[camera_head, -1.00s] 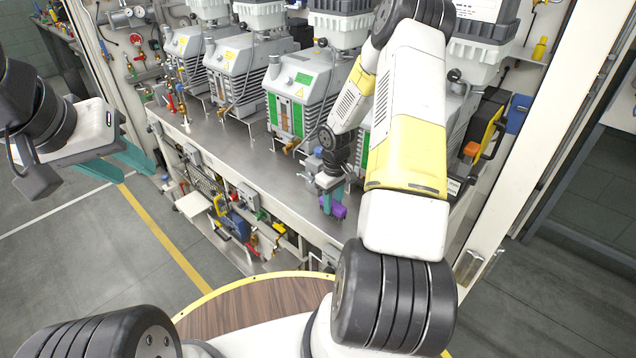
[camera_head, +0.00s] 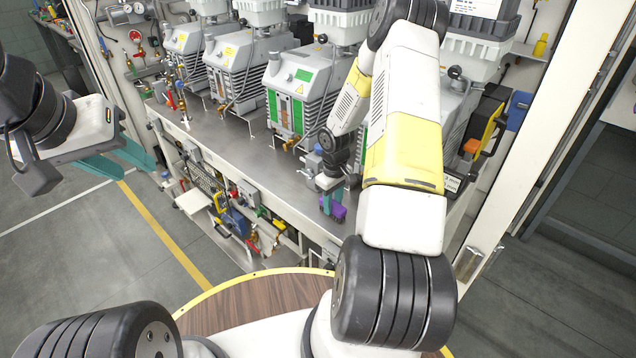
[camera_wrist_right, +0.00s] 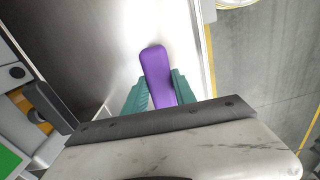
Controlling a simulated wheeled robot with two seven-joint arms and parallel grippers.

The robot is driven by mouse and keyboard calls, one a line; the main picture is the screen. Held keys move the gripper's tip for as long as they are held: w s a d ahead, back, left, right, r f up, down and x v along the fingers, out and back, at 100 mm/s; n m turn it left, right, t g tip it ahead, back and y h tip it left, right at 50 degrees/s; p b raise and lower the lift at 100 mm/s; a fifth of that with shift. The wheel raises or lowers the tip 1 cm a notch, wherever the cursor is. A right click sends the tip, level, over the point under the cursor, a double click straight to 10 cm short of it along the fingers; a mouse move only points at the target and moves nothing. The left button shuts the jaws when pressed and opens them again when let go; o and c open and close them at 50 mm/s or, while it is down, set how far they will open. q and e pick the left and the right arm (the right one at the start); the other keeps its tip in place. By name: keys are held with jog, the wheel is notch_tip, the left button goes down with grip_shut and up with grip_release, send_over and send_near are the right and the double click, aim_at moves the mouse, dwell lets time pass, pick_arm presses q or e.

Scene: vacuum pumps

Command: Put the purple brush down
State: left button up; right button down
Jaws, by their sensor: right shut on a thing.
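The purple brush (camera_wrist_right: 157,75) is between the two teal fingers of my right gripper (camera_wrist_right: 160,90), which is shut on it. In the head view the brush (camera_head: 339,212) shows as a small purple piece at the tips of the right gripper (camera_head: 332,204), by the front edge of the metal bench (camera_head: 240,150). I cannot tell if the brush touches the bench top. My left gripper (camera_head: 125,160) is open and empty over the floor at the left, its teal fingers apart.
Several grey vacuum pumps (camera_head: 300,85) stand along the back of the bench. A lower shelf (camera_head: 195,201) with tools and fittings is below the bench front. A round wooden top with a yellow rim (camera_head: 250,305) lies close in front. The bench's front strip left of the right gripper looks clear.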

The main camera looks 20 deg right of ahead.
jog(key=shift+f, duration=0.2)
jog(key=c, duration=0.9)
grip_release()
notch_tip(320, 180, up, 8)
jog(key=shift+f, duration=0.1)
grip_shut()
